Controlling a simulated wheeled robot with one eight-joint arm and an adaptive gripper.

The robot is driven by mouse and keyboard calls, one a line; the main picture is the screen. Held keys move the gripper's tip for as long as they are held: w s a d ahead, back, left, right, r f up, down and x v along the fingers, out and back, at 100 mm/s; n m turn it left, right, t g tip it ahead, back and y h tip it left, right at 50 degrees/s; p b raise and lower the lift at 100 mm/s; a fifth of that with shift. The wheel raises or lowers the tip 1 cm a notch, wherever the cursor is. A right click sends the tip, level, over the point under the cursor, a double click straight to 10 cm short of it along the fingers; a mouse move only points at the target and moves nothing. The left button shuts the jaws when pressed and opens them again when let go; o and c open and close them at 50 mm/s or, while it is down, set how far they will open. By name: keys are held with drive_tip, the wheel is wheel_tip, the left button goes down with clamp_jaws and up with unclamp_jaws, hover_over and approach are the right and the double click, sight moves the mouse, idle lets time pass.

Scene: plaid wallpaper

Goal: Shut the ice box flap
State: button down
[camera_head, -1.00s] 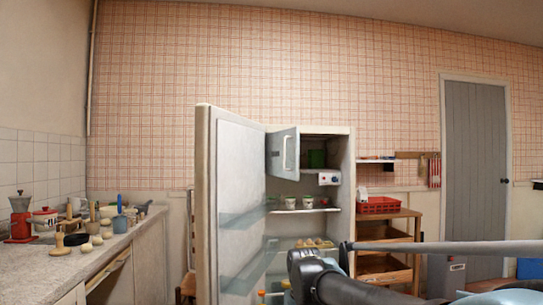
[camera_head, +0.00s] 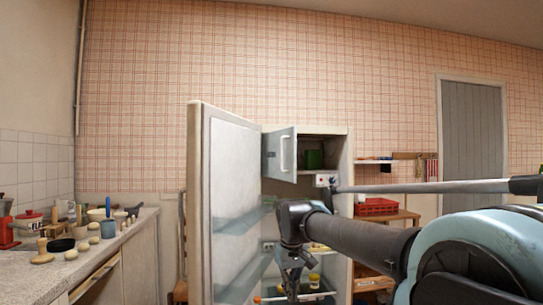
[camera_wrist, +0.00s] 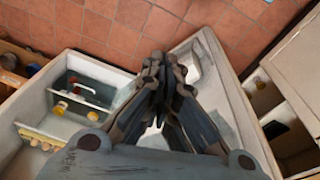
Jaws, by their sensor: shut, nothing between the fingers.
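The ice box flap (camera_head: 281,153), a small pale door with an upright handle, stands open at the top of the fridge, swung out toward the fridge door. The ice box (camera_head: 326,144) is open beside it, with a green item (camera_head: 314,159) inside. My gripper (camera_head: 292,290) is shut and empty, pointing down in front of the lower fridge, well below the flap. In the wrist view, my gripper's fingers (camera_wrist: 160,62) are together between the fridge interior and its open door. The flap cannot be made out in the wrist view.
The large fridge door (camera_head: 231,200) stands wide open on the left. Fridge shelves hold eggs (camera_wrist: 38,138) and jars. A cluttered counter (camera_head: 95,255) is at left. A red basket (camera_head: 376,206) sits on a wooden stand at right. Tiled floor (camera_wrist: 110,30) shows below.

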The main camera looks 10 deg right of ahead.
drive_tip(key=w+a+r+n+g+h, duration=0.15)
drive_tip(key=w+r+n, duration=0.35)
drive_tip(key=w+r, duration=0.85)
drive_tip(key=w+a+r+n, duration=0.3)
drive_tip(key=w+r+n, duration=0.3)
drive_tip(key=r, duration=1.5)
drive_tip(key=w+a+r+n+g+h, duration=0.1)
drive_tip(key=w+a+r+n, duration=0.25)
drive_tip(key=w+r, duration=1.05)
drive_tip(key=s+d+f, duration=0.3)
drive_tip(key=d+f, duration=0.4)
drive_tip(key=shift+s+d+n, duration=0.15)
drive_tip(key=shift+s+n, duration=0.05)
drive_tip(key=shift+n, duration=0.25)
drive_tip(key=shift+f+t, duration=0.1)
drive_tip(key=shift+t, duration=0.15)
